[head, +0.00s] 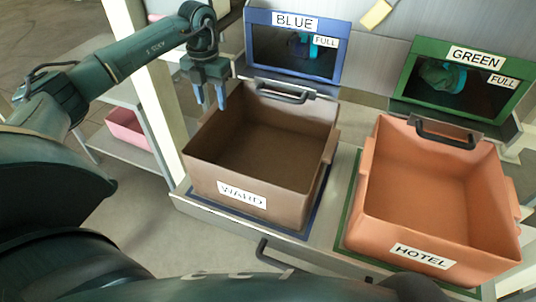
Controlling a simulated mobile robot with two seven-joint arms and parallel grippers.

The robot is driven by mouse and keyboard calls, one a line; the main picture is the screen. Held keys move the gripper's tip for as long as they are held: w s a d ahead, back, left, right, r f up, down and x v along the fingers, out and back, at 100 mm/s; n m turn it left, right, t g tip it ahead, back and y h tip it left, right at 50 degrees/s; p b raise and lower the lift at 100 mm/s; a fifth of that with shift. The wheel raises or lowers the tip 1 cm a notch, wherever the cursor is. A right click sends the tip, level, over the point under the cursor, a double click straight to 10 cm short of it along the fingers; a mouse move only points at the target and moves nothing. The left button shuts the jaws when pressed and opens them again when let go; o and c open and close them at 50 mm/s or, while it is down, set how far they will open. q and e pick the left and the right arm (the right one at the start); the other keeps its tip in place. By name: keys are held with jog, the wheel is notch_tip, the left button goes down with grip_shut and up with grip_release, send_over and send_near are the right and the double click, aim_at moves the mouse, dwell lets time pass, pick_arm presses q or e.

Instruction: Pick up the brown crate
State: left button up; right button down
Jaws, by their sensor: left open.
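The brown crate (288,192) stands upright and empty on a blue-edged mat below the BLUE window. Its front wall carries a WARD label, and a dark bar handle lies at its back edge. My left gripper (209,104) is open and empty, pointing down by the crate's back left corner. In this view its fingertips overlap the area by the left rim; whether they touch it I cannot tell. My right gripper does not show.
An orange crate (437,190) labelled HOTEL stands to the right on a green-edged mat. Behind are a blue-framed window (335,68) and a green-framed window (519,107), both marked FULL. A pale post (160,104) and a shelf with a pink bin (127,130) are at the left.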

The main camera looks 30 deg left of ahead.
aim_at(211, 111)
pick_arm(q)
jog(key=shift+s+a+f+b, duration=0.1)
jog(key=shift+a+f+b, duration=0.1)
jog(key=shift+f, duration=1.15)
jog(key=shift+a+f+b, duration=0.1)
jog(key=shift+f+b, duration=0.1)
jog(key=shift+f, duration=1.15)
jog(key=shift+c, duration=0.4)
grip_shut()
jog(key=shift+r, duration=0.1)
